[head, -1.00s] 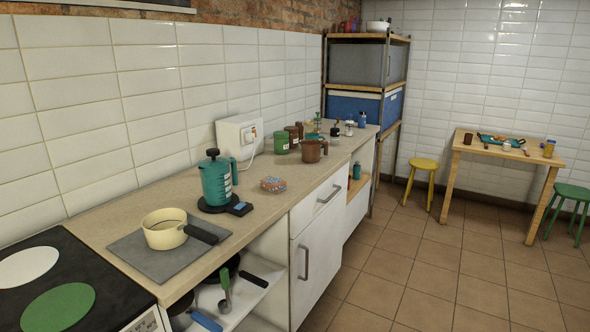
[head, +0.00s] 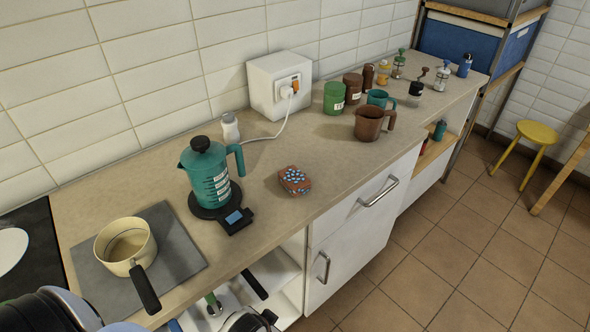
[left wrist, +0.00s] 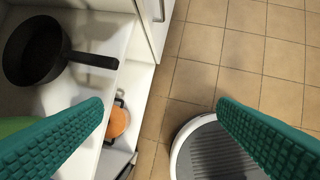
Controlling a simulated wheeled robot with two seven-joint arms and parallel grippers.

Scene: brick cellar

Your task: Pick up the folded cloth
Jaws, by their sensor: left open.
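The folded cloth (head: 294,180) is a small reddish-brown bundle with pale blue spots. It lies on the beige counter, right of the teal coffee press and near the counter's front edge. My left gripper (left wrist: 160,105) shows in the left wrist view as two teal ribbed fingers, wide apart with nothing between them. It faces down over the floor and the open shelves below the counter, away from the cloth. In the head view parts of my arm show at the bottom edge, but no fingers can be made out. My right gripper is not in view.
The teal press (head: 208,176) stands on a black scale (head: 236,221) left of the cloth. A cream saucepan (head: 125,246) sits on a grey mat. Behind are a white socket box (head: 272,84) with its cord and a brown mug (head: 369,124). A dark pan (left wrist: 32,52) lies on the shelf.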

